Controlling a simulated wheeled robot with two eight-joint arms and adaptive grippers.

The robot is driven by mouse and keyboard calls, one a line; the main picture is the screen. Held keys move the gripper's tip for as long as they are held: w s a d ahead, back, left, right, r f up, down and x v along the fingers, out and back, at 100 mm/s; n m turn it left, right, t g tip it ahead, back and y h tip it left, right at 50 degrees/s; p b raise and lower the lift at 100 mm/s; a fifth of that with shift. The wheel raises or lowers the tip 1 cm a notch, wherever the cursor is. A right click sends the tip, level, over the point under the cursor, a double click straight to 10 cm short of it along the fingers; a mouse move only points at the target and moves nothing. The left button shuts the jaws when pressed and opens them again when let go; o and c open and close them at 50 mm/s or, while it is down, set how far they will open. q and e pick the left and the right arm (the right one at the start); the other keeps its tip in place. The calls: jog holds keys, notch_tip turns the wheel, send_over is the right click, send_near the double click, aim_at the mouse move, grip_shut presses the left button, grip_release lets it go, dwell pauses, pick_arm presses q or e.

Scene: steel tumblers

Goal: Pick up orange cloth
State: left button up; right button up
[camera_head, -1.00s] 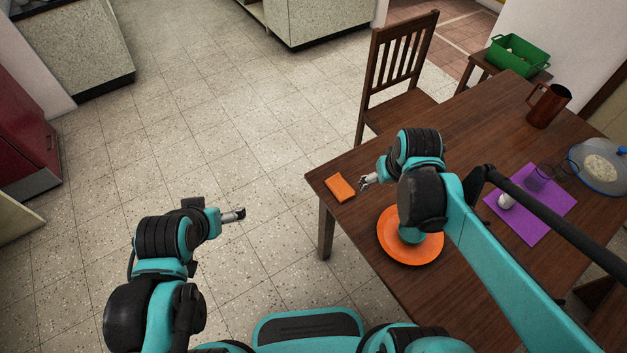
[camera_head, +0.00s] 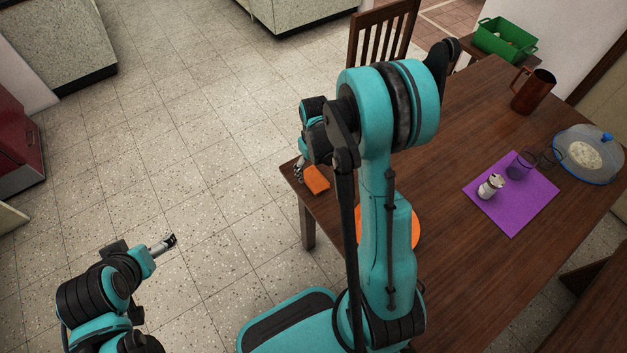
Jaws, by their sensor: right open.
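The orange cloth (camera_head: 317,181) lies flat near the left corner of the wooden table, partly hidden by my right arm. My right gripper (camera_head: 299,172) is open at the cloth's left end, above the table's edge; I cannot tell whether it touches the cloth. My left gripper (camera_head: 170,241) is out over the floor, well left of the table, and too small to read as open or shut.
An orange plate (camera_head: 415,229) is mostly hidden behind my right arm. A purple mat (camera_head: 513,221) holds a shaker (camera_head: 490,187) and a glass (camera_head: 520,165). A brown pitcher (camera_head: 532,92), a covered dish (camera_head: 590,155), a green crate (camera_head: 504,41) and a chair (camera_head: 381,30) are farther off.

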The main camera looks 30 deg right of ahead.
aim_at(315, 177)
notch_tip(315, 177, down, 4)
jog(key=shift+s+f+b, duration=0.1)
jog(key=shift+b, duration=0.7)
jog(key=shift+c, duration=0.9)
jog(key=c, duration=0.6)
jog(key=shift+r+p, duration=0.35)
jog(key=shift+r, duration=0.3)
jog(key=r, duration=0.1)
jog(key=r+p, duration=0.2)
jog(key=r, duration=0.1)
jog(key=shift+s+d, duration=0.15)
jog(key=shift+s, duration=0.2)
jog(key=s+d+r+p, duration=0.1)
jog(key=s+r, duration=0.1)
jog(key=s, duration=0.1)
jog(key=s+d+r+p, duration=0.1)
jog(key=s+r, duration=0.1)
jog(key=s, duration=0.2)
jog(key=s+d+r+p, duration=0.1)
jog(key=s+r, duration=0.1)
jog(key=s, duration=0.1)
jog(key=shift+s, duration=0.25)
